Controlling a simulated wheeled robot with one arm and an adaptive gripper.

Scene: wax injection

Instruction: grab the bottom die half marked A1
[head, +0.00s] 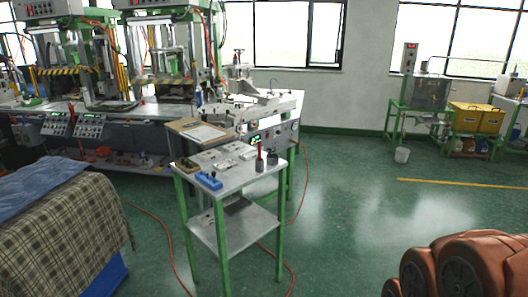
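A small green-legged table (235,184) stands in the middle of the view. Several flat grey metal pieces (226,163) lie on its top. They may be die halves, but they are too small to tell apart, and no A1 mark can be read. My gripper is not in this view.
The small table also bears a blue item (209,180), a red-topped item (259,160) and a dark cup (271,160). A bench with machines (160,110) stands behind. A blanket-covered stack (60,225) is at left. An orange hose (158,237) crosses the floor. Open floor (350,200) lies right.

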